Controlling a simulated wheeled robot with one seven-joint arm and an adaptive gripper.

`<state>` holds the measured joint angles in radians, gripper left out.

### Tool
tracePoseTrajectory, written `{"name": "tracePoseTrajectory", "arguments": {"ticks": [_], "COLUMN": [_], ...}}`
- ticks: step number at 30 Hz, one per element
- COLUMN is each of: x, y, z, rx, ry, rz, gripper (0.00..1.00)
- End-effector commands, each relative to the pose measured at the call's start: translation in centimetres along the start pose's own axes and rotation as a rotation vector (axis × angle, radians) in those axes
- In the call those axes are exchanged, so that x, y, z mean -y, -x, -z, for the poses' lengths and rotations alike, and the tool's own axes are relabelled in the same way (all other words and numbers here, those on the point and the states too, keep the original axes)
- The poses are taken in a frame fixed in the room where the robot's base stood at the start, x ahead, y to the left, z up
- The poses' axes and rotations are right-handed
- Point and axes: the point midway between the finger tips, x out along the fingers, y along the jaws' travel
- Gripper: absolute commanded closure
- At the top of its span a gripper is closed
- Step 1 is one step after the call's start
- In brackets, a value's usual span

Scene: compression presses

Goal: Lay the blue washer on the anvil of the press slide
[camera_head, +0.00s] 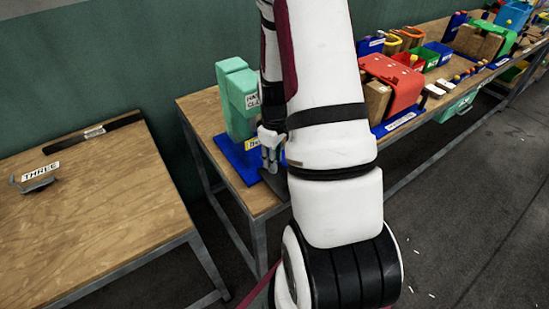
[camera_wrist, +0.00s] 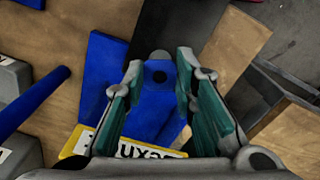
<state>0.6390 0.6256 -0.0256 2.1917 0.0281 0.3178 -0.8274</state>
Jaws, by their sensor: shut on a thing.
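In the wrist view, my gripper (camera_wrist: 160,72) has teal-padded fingers shut on the blue washer (camera_wrist: 158,88), whose dark hole shows between the fingertips. The washer blends with the blue base plate (camera_wrist: 104,58) below it. A grey rounded piece (camera_wrist: 160,55), perhaps the anvil, shows just beyond the washer. I cannot tell whether they touch. In the head view, my gripper (camera_head: 270,143) is low beside the mint-green press (camera_head: 236,95) on its blue base (camera_head: 232,158). The washer cannot be made out there.
A yellow label (camera_wrist: 75,142) lies at the near edge of the base in the wrist view. A blue bar (camera_wrist: 32,103) and grey blocks stand left. A red press (camera_head: 393,85) and bins stand farther right on the bench. The left table (camera_head: 90,220) is mostly clear.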

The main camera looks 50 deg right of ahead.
Motion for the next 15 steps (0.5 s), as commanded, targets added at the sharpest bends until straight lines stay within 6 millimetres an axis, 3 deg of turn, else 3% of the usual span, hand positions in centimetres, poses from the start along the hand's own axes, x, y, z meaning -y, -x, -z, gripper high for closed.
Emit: {"name": "tracePoseTrajectory", "arguments": {"ticks": [14,15], "x": [0.00,0.00], "y": [-0.02,-0.02], "z": [0.03,0.03], "rx": [0.000,0.000], "ry": [0.000,0.000], "rz": [0.000,0.000], "gripper": [0.82,0.68]}}
